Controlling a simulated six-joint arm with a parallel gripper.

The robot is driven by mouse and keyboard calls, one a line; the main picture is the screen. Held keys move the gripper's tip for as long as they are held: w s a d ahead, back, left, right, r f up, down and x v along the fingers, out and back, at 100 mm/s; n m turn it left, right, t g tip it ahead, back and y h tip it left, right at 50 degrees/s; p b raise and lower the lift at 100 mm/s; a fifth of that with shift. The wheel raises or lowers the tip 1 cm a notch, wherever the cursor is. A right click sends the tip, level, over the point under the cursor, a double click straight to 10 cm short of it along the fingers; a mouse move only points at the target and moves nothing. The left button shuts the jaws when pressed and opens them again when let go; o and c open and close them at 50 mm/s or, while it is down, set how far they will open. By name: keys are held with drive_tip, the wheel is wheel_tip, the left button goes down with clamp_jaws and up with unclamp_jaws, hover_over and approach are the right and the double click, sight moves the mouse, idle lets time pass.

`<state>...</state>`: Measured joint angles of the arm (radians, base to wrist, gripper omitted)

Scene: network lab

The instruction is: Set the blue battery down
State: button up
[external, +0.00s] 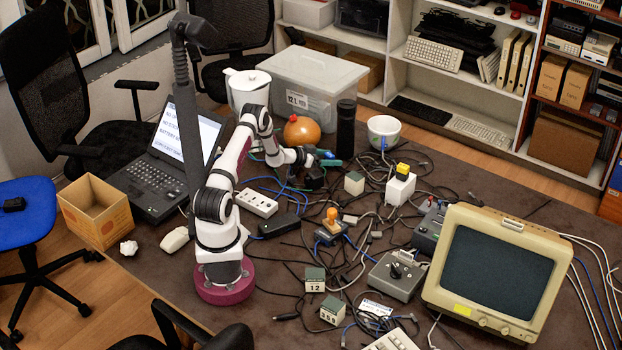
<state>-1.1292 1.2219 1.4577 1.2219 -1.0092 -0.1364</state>
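My gripper (314,180) is at the end of my white and black arm, low over the cluttered middle of the table. It is small and dark in the external view, and its fingers are hard to make out. A small blue and teal piece (331,162) shows right beside the gripper. I cannot tell whether it is the blue battery, or whether it is held or lies behind. No other thing is clearly recognisable as a blue battery.
Tangled cables cover the dark table (500,188). Around the gripper are an orange round object (301,131), a black cylinder (345,130), a white bowl (384,130), a small pale box (354,184) and a white power strip (256,203). A monitor (497,270) stands at the right.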

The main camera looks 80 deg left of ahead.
drive_tip(key=shift+r, duration=0.2)
drive_tip(key=v, duration=1.2)
drive_tip(key=w+d+r+m+g, duration=0.4)
drive_tip(key=w+d+r+g, duration=0.25)
drive_tip(key=d+r, duration=0.6)
drive_tip(key=s+d+r+m+g+h, duration=0.15)
drive_tip(key=s+d, duration=0.25)
drive_tip(key=d, duration=0.5)
drive_tip(key=s+d+r+m+g, duration=0.1)
drive_tip(key=s+d+g, duration=0.1)
drive_tip(key=s+d, duration=0.5)
drive_tip(key=s+d+m+g+h, duration=0.2)
drive_tip(key=s+d+m, duration=0.1)
drive_tip(key=s+d, duration=0.7)
drive_tip(key=shift+s+d+r+m+g, duration=0.3)
drive_tip(key=shift+d+r+m, duration=0.1)
drive_tip(key=shift+d, duration=0.55)
